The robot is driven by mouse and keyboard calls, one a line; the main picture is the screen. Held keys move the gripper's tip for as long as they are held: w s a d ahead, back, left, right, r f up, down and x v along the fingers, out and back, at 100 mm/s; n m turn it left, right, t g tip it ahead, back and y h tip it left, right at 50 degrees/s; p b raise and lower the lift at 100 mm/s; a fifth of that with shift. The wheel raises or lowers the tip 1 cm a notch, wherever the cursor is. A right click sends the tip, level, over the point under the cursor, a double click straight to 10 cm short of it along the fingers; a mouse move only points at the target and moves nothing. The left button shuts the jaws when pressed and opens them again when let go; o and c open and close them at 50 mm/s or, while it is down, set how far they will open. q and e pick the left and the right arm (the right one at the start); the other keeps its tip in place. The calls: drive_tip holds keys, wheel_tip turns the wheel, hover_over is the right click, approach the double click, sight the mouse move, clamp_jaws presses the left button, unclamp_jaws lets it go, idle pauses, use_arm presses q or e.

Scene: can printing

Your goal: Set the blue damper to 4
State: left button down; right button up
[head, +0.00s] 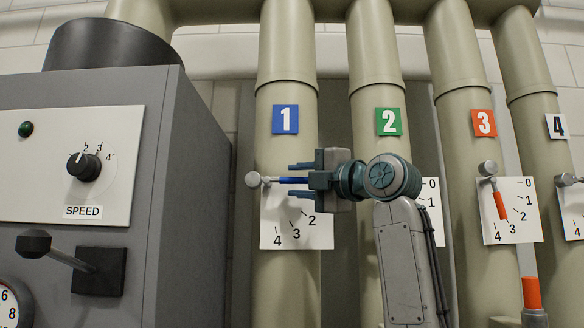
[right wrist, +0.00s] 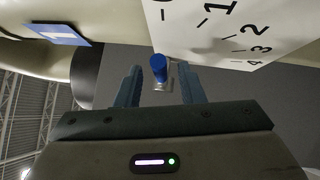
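The blue damper is on the pipe with the blue "1" sign (head: 285,120). Its blue handle (head: 293,180) reaches right, about level, from a metal pivot knob (head: 253,180). The white scale plate (head: 285,242) shows 2, 3 and 4 below; its upper right part is hidden behind my gripper. My right gripper (head: 290,180) is open, its fingers above and below the handle. In the right wrist view, the blue handle (right wrist: 158,68) stands between the spread fingers with gaps on both sides. My left gripper is not in view.
Pipes 2, 3 and 4 (head: 555,126) stand to the right, with scale plates; pipe 3 has an orange handle (head: 501,205). A grey machine (head: 185,160) with a speed knob (head: 83,165) and a black lever (head: 60,255) fills the left.

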drive_tip(key=shift+p+x, duration=0.4)
drive_tip(key=shift+x, duration=0.65)
drive_tip(key=shift+w+d, duration=0.1)
drive_tip(key=shift+w, duration=0.05)
clamp_jaws()
drive_tip(key=shift+f, duration=0.1)
